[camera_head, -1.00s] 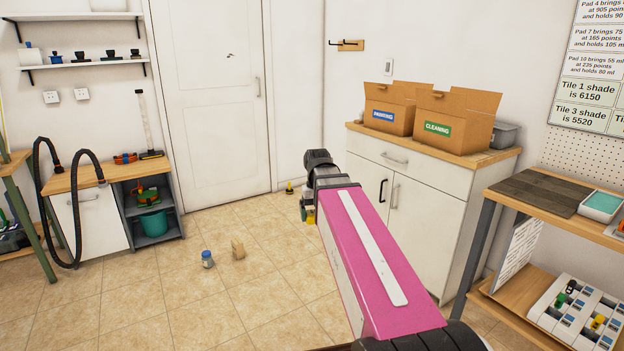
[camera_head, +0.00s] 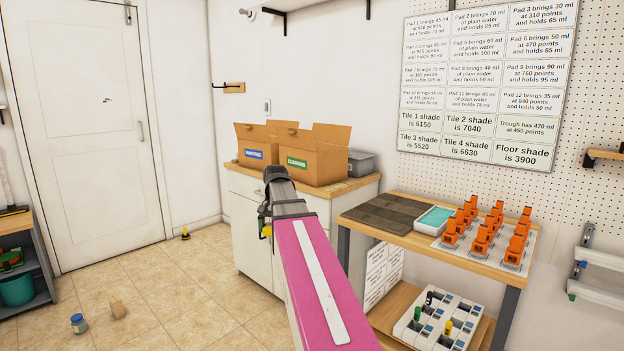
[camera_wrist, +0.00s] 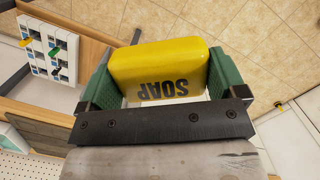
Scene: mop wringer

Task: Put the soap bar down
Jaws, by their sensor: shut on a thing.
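The yellow soap bar (camera_wrist: 158,68), marked SOAP, is between the two green finger pads of my gripper (camera_wrist: 157,82) in the wrist view. My gripper is shut on it and holds it in the air above the tiled floor. In the head view my arm reaches toward the white cabinet. The gripper (camera_head: 266,222) there is mostly hidden behind my wrist, with only a small patch of yellow showing at its left.
Cardboard boxes (camera_head: 314,158) stand on the cabinet (camera_head: 246,225).

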